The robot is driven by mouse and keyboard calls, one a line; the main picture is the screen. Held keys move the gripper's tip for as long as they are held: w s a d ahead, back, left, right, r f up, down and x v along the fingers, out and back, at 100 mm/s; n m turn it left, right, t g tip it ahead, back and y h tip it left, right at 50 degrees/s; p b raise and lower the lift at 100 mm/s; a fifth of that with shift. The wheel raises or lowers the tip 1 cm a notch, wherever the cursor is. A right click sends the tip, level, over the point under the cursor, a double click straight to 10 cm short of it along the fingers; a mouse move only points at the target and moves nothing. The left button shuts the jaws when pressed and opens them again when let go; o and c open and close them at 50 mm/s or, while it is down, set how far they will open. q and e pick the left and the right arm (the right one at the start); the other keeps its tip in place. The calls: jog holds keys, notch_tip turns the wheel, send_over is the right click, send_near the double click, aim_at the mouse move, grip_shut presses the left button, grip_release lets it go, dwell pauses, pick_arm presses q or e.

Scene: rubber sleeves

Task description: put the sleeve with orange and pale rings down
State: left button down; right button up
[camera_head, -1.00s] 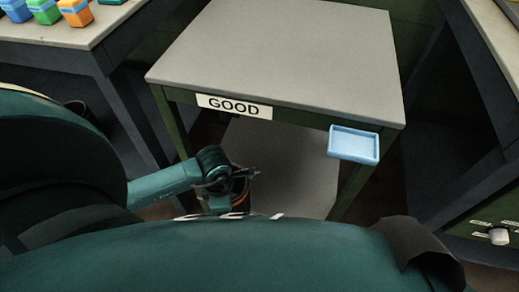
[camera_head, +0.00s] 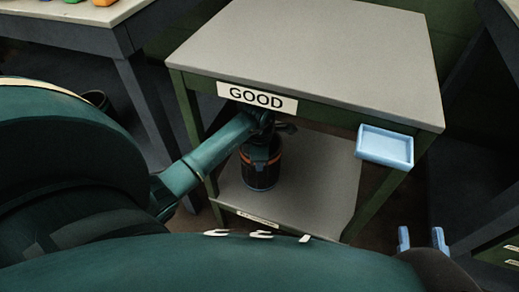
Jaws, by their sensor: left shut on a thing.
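My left arm reaches under the top of the table with the GOOD label. My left gripper (camera_head: 263,143) points down there, shut on a dark sleeve (camera_head: 261,174). An orange ring shows round the sleeve's upper part and a thin pale edge shows low down. The sleeve is about upright over the lower shelf (camera_head: 315,195); I cannot tell if it touches the shelf. The fingertips are hard to make out. My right gripper (camera_head: 421,241), with two pale blue fingers held apart, is empty at the lower right.
The table top (camera_head: 310,50) is bare and overhangs the lower shelf. A light blue tray (camera_head: 385,158) is at the table's right front corner. A bench (camera_head: 75,25) with coloured containers stands at the upper left. The shelf right of the sleeve is clear.

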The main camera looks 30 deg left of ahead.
pick_arm(q)
jog(key=shift+w+f, duration=0.1)
jog(key=shift+f, duration=0.5)
jog(key=shift+a+f, duration=0.1)
jog(key=shift+f, duration=0.05)
jog(key=c, duration=1.5)
grip_release()
